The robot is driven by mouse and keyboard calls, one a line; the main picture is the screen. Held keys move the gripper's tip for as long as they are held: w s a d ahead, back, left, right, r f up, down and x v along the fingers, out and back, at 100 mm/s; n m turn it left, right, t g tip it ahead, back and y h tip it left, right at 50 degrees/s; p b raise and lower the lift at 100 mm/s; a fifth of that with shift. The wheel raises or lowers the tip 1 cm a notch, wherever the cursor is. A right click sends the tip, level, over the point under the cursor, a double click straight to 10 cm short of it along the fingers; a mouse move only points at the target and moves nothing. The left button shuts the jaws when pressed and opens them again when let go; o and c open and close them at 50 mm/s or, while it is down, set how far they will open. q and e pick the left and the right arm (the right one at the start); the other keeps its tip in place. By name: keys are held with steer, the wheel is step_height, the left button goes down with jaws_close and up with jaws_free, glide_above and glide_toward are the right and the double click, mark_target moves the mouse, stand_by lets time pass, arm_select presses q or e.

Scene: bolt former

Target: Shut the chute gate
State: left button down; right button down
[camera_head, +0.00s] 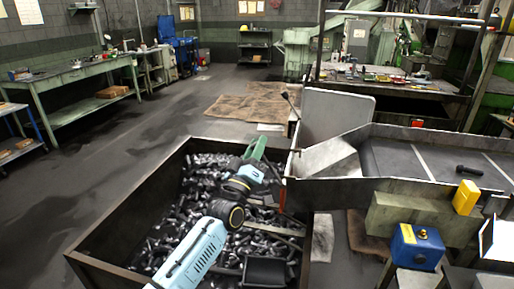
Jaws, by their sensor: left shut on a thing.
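The metal chute (392,160) comes in from the right and its bright sloping lip (325,160) ends beside the bin of bolts. A plain grey plate (338,115), which looks like the chute gate, stands upright behind the lip. A thin rod with a black knob (286,96) rises left of the plate. My left arm reaches up from the bottom over the bin. My left gripper (262,158) is shut at a green piece (257,147), left of the chute lip and apart from the plate. The jaws are small, and their exact contact is hard to see. My right gripper is not in view.
The large brown bin (125,212) holds many dark bolts and a dark box-like scoop (265,271). A dark bolt (469,170) lies in the chute. A yellow block (466,197) and blue box (417,246) stand at the lower right. The floor left of the bin is clear.

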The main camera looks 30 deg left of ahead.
arm_select(q)
steer(key=shift+f, duration=0.15)
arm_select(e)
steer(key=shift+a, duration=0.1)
arm_select(q)
steer(key=c, duration=1.4)
jaws_free()
steer(key=shift+c, duration=0.2)
steer(key=shift+o, duration=1.4)
steer(key=shift+a, duration=0.1)
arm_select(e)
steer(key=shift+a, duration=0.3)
arm_select(q)
steer(key=v, duration=1.3)
steer(key=shift+s, duration=0.25)
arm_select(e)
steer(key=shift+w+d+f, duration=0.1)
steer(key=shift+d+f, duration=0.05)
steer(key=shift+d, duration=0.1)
